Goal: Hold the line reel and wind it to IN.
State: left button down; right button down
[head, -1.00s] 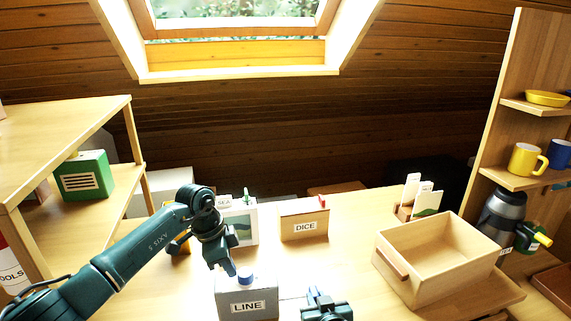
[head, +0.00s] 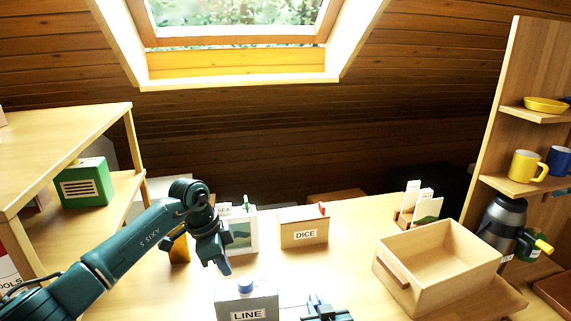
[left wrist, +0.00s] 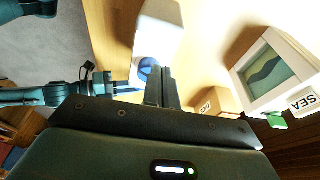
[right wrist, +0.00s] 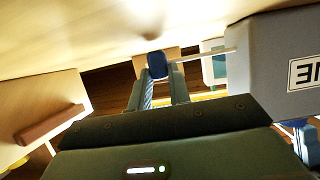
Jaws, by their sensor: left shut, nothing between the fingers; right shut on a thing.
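The line reel is a grey box labelled LINE (head: 248,302) at the near edge of the view, with a round blue knob (head: 245,286) on top. The knob also shows in the left wrist view (left wrist: 149,70). My left gripper (head: 226,269) is shut and empty, just above and left of the knob, apart from it. My right gripper (head: 316,301) is right of the box. In the right wrist view its fingers are shut on a blue pull piece (right wrist: 155,65), joined to the box by a thin pale line (right wrist: 205,55). I cannot read any IN mark.
A SEA picture box (head: 240,232) and a DICE box (head: 304,231) stand behind the reel. An open wooden crate (head: 440,285) is to the right, with a card holder (head: 405,218) behind it. Clear tabletop lies between the reel and the DICE box.

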aim_at(239, 289)
pick_arm(q)
notch_tip(239, 289, up, 3)
jog(key=shift+r, duration=0.1)
dwell(0.3)
jog(key=shift+s+d+f, duration=0.2)
jog(key=shift+s+f, duration=0.2)
jog(key=shift+f, duration=0.65)
jog(key=shift+s+d+f, duration=0.25)
jog(key=shift+s+f, duration=0.2)
jog(key=shift+f, duration=0.55)
jog(key=shift+s+d+f, duration=0.2)
jog(key=shift+s+f, duration=0.2)
jog(key=shift+f, duration=0.65)
jog(key=shift+w+d, duration=0.35)
jog(key=shift+d, duration=0.2)
jog(key=shift+w+a, duration=0.1)
jog(key=shift+w+a, duration=0.2)
jog(key=shift+w, duration=0.4)
jog(key=shift+w, duration=0.2)
